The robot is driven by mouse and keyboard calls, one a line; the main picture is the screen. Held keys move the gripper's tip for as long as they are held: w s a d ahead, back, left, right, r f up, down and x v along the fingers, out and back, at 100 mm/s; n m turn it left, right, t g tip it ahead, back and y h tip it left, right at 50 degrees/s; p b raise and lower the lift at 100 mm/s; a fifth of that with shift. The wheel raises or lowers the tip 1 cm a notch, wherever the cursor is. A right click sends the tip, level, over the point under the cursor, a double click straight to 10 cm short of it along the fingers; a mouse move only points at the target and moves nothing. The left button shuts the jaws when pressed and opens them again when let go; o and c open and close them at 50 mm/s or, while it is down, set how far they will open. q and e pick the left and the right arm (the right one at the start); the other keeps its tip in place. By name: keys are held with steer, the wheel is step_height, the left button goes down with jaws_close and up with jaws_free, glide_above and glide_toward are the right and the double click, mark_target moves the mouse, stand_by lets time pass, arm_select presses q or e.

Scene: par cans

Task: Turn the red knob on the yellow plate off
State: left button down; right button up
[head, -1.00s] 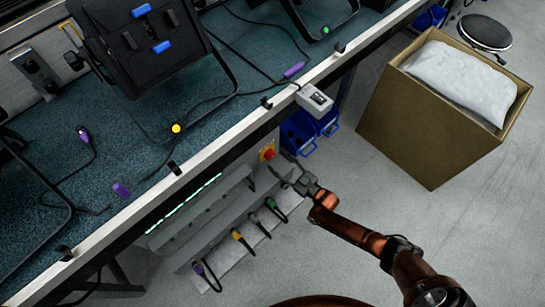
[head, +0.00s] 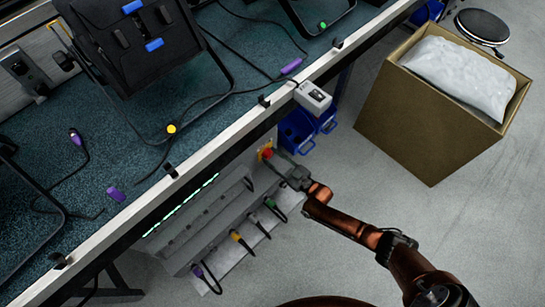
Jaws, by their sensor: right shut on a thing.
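The red knob (head: 266,153) sits on a small yellow plate (head: 261,155) at the upper right end of the grey panel under the bench. My right gripper (head: 275,161) has its fingertips at the knob and is shut on it. The fingers partly cover the knob's lower right side. The knob's exact turn cannot be read. My left gripper is out of view.
The grey panel (head: 205,222) below the bench carries several cables with coloured plugs. The bench edge (head: 225,137) runs diagonally above the knob. Blue bins (head: 298,132) stand just right of it, and a cardboard box (head: 420,125) is farther right. Floor is clear around my right arm.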

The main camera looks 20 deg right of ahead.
steer(key=c, duration=0.3)
steer(key=shift+c, duration=0.2)
